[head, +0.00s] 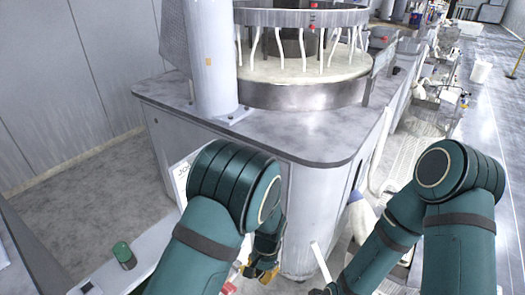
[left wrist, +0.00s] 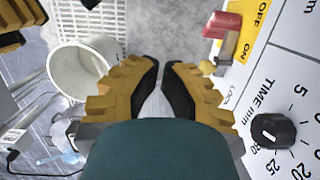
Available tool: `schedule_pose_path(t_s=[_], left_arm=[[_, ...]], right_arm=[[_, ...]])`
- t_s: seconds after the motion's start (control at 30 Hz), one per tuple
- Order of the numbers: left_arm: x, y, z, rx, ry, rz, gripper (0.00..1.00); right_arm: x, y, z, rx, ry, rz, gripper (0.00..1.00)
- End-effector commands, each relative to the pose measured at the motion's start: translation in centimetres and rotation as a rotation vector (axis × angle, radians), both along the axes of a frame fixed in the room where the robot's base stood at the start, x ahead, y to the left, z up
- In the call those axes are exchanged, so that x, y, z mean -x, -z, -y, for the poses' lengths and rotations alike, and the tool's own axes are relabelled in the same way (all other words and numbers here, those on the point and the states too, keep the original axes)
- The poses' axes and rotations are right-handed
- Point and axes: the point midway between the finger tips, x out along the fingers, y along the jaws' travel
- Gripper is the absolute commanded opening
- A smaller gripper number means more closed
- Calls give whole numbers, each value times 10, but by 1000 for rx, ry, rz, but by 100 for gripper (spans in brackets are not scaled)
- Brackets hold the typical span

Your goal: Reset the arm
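My left arm reaches down in front of the polishing machine (head: 320,185) in the head view, and its yellow gripper (head: 263,270) shows low in the picture, partly hidden by the arm. In the left wrist view the left gripper (left wrist: 160,66) has its black-padded fingertips almost together, with nothing between them. It is beside a white control panel (left wrist: 285,75) and apart from its dial and switch. My right arm comes in from the right in the head view. Yellow fingers of the right gripper (left wrist: 20,15) are cut off at the left wrist view's top left corner.
The panel carries a black time knob (left wrist: 272,131) and a red-handled switch (left wrist: 222,25) on a yellow ON/OFF plate. A white bucket (left wrist: 78,75) stands on the left in the wrist view. A green-capped container (head: 124,256) is at lower left. Open floor (head: 485,110) runs along the right.

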Motion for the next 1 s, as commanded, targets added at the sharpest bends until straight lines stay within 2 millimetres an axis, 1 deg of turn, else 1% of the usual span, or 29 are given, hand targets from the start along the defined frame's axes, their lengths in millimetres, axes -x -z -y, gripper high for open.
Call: schedule_pose_path(t_s=[0.07,0.1,0.27,0.37,0.53,0.7,0.8,1.0], left_arm=[[1,2,-3,4,-11,-2,0],[6,8,-11,21,-41,-4,0],[21,26,-31,80,-145,3,0],[33,36,-43,121,-221,10,0],[61,49,-65,210,-392,33,0],[93,50,-82,316,-607,79,0],[106,45,-89,367,-711,110,0],[118,36,-95,423,-826,153,0]], right_arm=[[0,0,0,0,0,-1,47],[0,0,0,0,0,0,47],[0,0,0,0,0,0,47],[0,0,0,0,0,0,47],[0,0,0,0,0,0,47],[0,0,0,0,0,0,47],[0,0,0,0,0,0,47],[0,0,0,0,0,0,47]])
